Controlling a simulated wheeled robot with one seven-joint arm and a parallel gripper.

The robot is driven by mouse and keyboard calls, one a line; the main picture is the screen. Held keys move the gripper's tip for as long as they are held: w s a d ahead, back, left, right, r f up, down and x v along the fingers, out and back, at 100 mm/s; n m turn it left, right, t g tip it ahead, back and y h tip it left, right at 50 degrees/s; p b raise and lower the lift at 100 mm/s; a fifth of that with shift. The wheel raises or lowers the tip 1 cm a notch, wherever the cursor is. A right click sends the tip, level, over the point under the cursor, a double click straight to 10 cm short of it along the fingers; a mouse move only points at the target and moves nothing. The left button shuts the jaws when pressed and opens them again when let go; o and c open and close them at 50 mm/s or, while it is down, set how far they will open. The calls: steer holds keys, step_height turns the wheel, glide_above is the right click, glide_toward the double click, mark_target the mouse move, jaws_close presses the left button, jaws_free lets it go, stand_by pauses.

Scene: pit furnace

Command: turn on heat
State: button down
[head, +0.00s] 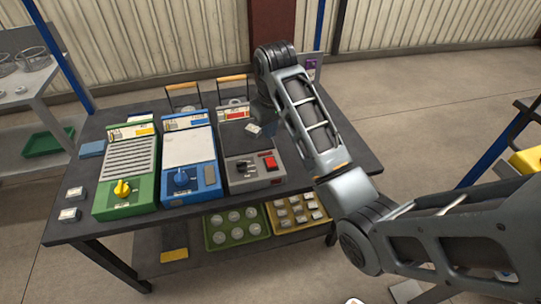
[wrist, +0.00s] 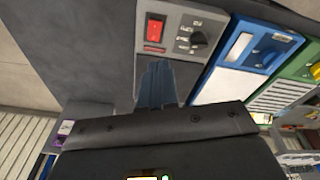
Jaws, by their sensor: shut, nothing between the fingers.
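A grey unit (head: 262,183) with a dark top stands on the dark table, right of a blue and a green unit. Its front panel carries a red rocker switch (head: 270,162) and a black knob (head: 243,168). In the wrist view, the red switch (wrist: 155,31) and black knob (wrist: 198,38) show on the grey panel ahead of the fingers. My gripper (wrist: 157,66) is shut and empty, its fingertips just short of the panel and below the switch in that picture. In the head view my gripper is mostly hidden behind my arm.
The blue unit (head: 188,146) has a blue knob, and the green unit (head: 127,160) has a yellow knob. Small labelled items lie at the table's left end. Trays (head: 230,247) sit on the shelf below. The tabletop's right part (head: 352,150) looks clear.

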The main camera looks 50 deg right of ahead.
steer(key=m, duration=0.1)
steer(key=s+r+m, duration=0.1)
steer(key=m, duration=0.2)
steer(key=shift+s+r+t+h, duration=0.3)
steer(key=shift+s, duration=0.05)
steer(key=p, duration=0.1)
glide_toward(271, 164)
steer(key=x, duration=0.5)
steer(key=shift+d, duration=0.15)
steer(key=shift+f, duration=0.55)
steer(key=shift+w+f, duration=0.1)
